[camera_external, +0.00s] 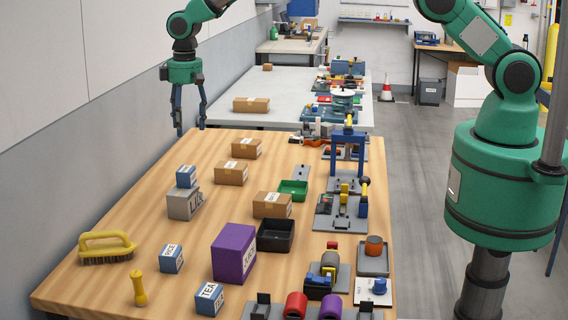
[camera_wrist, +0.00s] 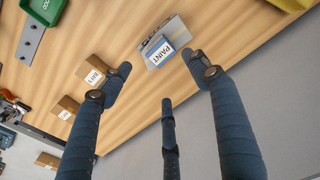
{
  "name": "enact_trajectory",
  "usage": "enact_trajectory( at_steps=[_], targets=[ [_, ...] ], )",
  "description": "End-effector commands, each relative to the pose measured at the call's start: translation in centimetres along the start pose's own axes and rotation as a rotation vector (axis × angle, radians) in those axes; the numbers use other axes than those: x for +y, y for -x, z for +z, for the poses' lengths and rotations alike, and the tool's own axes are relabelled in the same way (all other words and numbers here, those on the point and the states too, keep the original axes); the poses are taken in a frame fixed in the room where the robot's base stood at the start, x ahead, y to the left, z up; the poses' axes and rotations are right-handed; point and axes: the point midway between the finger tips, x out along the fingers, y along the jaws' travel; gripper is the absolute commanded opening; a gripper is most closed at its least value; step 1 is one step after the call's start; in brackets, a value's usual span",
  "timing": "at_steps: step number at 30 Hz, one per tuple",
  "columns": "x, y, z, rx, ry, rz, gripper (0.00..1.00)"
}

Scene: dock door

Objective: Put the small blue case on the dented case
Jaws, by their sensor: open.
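A small blue case (camera_external: 186,176) sits on top of a grey case (camera_external: 183,206) at the left of the wooden table. In the wrist view the blue case (camera_wrist: 160,53) carries a white PAINT label and covers part of the grey case (camera_wrist: 177,26). I cannot make out clear dents on the grey case. My gripper (camera_external: 190,128) is open and empty, with its fingers pointing down near the table's far left edge, beyond and above the two cases. In the wrist view my gripper (camera_wrist: 160,75) has its fingers spread, apart from the blue case.
Two other blue boxes, one (camera_external: 171,258) at the left and one marked TEA (camera_external: 209,298), stand nearer the front. A purple box (camera_external: 234,253), yellow brush (camera_external: 107,246), black tray (camera_external: 276,235) and several cardboard boxes (camera_external: 231,172) share the wooden table (camera_external: 130,207).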

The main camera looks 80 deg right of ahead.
Motion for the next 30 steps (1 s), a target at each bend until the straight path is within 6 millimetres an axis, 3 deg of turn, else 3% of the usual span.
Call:
enact_trajectory(
  at_steps=[14,21,30],
  targets=[
    [-0.5,14.0,6.0,0.078,0.006,0.000,0.61],
    [-0.8,20.4,10.4,0.119,0.008,0.000,0.61],
    [-1.0,27.1,16.7,0.170,0.012,0.000,0.61]
  ],
)
